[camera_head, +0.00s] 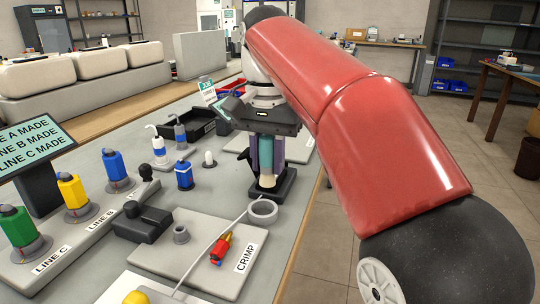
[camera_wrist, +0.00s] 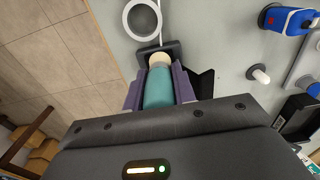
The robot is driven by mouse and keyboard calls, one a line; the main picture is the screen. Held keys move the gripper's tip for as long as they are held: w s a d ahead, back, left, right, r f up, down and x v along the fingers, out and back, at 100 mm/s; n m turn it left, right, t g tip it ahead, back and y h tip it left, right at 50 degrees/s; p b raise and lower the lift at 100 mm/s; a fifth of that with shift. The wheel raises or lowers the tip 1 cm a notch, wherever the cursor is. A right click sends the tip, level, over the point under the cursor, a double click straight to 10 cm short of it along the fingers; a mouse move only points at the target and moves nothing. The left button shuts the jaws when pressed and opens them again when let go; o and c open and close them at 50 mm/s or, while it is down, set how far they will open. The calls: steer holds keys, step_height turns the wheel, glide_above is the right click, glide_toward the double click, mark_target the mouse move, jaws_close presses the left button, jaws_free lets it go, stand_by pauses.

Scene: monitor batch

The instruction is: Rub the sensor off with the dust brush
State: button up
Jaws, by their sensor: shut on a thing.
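My gripper (camera_head: 266,168) points down at the right side of the grey bench, its purple fingers shut on the dust brush (camera_head: 267,152). The brush has a teal handle and a pale cream head that points down. In the wrist view the brush (camera_wrist: 158,88) lies between the two fingers (camera_wrist: 158,84). Its head is over or against a small black stand (camera_head: 287,184); I cannot tell whether they touch. A blue unit with a dark top (camera_head: 184,175) stands left of my gripper, apart from it. I cannot tell which unit is the sensor.
A grey ring (camera_head: 263,211) lies just in front of the stand. Green (camera_head: 16,226), yellow (camera_head: 73,191) and blue (camera_head: 115,166) units stand on round bases at the left. A CRIMP board (camera_head: 200,262) is in front. A small white knob (camera_head: 209,158) and black bin (camera_head: 188,127) stand further back.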

steer(key=shift+s+a+f, duration=0.1)
steer(key=shift+s, duration=0.2)
steer(key=shift+r+p, duration=0.2)
steer(key=shift+p, duration=0.1)
steer(key=shift+w+d+r+p, duration=0.2)
steer(key=shift+w+d+p, duration=0.05)
steer(key=shift+w+p, duration=0.55)
steer(key=shift+w+d+f+p, duration=0.15)
steer(key=shift+w+d+p, duration=0.1)
steer(key=shift+w, duration=0.3)
steer(key=shift+w+d+f+p, duration=0.15)
steer(key=shift+w+p, duration=0.05)
steer(key=shift+w, duration=0.3)
step_height(320, 180, up, 7)
